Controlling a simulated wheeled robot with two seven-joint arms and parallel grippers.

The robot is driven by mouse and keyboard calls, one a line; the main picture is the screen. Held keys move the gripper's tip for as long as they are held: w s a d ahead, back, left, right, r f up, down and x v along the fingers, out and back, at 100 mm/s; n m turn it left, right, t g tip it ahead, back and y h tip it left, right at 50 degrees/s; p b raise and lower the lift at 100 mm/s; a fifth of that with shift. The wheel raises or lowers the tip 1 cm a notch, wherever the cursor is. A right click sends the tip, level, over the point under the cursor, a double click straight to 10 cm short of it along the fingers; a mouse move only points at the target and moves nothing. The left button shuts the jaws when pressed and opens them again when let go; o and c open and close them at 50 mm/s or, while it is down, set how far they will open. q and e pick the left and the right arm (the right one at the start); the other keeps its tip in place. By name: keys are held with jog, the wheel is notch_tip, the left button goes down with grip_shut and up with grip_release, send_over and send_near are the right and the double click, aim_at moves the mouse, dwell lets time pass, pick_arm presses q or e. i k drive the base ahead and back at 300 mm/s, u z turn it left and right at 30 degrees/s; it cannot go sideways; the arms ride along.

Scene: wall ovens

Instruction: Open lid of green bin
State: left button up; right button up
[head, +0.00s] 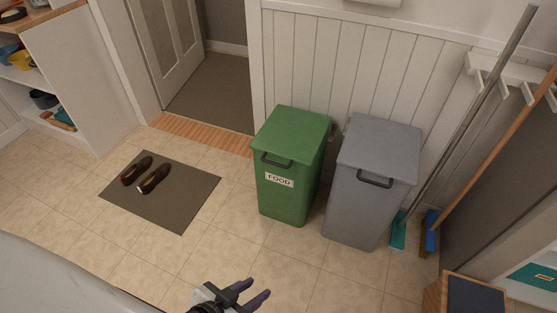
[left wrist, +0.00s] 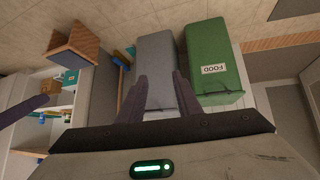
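The green bin (head: 288,190) stands upright against the white panelled wall, with a FOOD label on its front. Its green lid (head: 297,132) lies shut on top, with a dark handle (head: 276,160) at the front edge.
A grey bin (head: 368,200) with a shut lid stands just right of the green one. A mop (head: 398,232) and a broom (head: 430,235) lean farther right. A dark mat (head: 180,205) with shoes lies left. Tiled floor before the bins is clear.

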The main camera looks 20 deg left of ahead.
aim_at(292, 135)
jog(key=k, duration=0.65)
jog(key=u, duration=0.6)
jog(key=i, duration=1.15)
jog(key=u, duration=1.05)
